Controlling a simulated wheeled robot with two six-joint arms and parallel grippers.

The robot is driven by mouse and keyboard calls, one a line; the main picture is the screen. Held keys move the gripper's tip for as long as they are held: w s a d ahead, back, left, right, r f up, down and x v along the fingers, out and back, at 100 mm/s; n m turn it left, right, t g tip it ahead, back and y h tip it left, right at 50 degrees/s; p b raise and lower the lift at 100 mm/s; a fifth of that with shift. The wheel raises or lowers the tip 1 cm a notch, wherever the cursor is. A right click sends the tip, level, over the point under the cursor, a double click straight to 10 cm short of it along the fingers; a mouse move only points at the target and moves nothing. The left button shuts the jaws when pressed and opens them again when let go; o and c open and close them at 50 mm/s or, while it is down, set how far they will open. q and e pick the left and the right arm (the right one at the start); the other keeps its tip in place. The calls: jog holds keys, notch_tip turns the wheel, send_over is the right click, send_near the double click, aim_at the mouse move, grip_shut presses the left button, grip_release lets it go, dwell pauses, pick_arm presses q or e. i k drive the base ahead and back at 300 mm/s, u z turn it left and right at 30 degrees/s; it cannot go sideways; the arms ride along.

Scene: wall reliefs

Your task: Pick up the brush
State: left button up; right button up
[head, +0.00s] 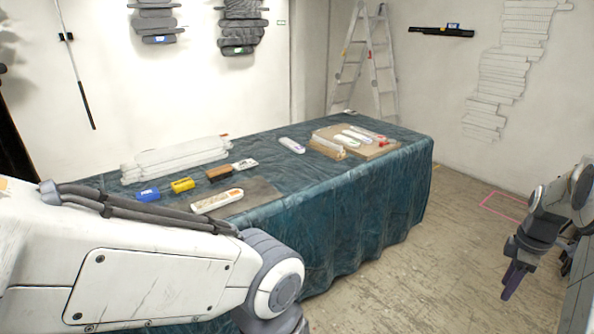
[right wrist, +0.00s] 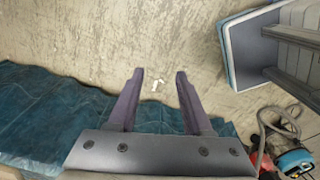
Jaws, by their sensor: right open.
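A small brown block-shaped item (head: 219,173), which may be the brush, lies on the cloth-covered table (head: 330,240) near its left part. It is too small to be sure. My right gripper (head: 513,282) hangs low over the floor to the right of the table, well apart from the items on it. In the right wrist view it is open (right wrist: 159,76) with nothing between its fingers. My left arm crosses the lower left of the head view; its gripper is out of the frame.
A yellow block (head: 182,185), a blue block (head: 148,194), and a white-and-orange item (head: 217,201) lie near the brown item. White slabs (head: 175,158) lie behind. A board (head: 375,148) holds several tools. A stepladder (head: 366,70) stands behind. Floor at right is mostly clear.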

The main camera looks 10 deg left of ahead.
aim_at(217, 173)
jog(key=z, duration=0.55)
jog(key=i, duration=2.45)
jog(key=u, duration=3.1)
jog(key=i, duration=0.55)
